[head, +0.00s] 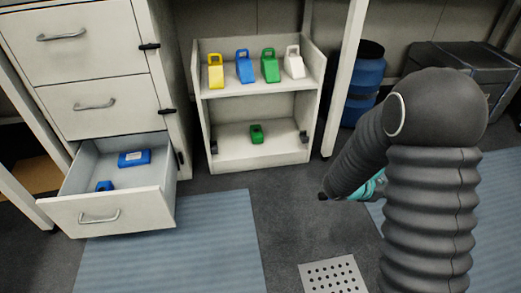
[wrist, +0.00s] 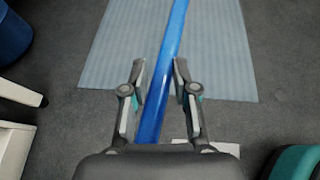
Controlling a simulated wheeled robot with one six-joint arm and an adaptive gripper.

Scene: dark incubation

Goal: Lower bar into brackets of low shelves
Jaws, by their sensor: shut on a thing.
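The low shelves (head: 205,120) are a white two-level unit in the middle of the head view. Dark brackets show on the inner sides of the lower opening, one at left (head: 213,147) and one at right (head: 304,137). The blue bar (wrist: 172,45) runs up and away between my fingers in the wrist view, over the floor. My gripper (wrist: 160,82) is shut on it. In the head view my gripper is mostly hidden behind my arm, with only a teal part (head: 372,187) showing, right of the shelves. The bar cannot be made out there.
An open drawer (head: 100,210) with blue items juts out at left. A blue drum (head: 363,82) and dark case (head: 463,65) stand behind my arm.

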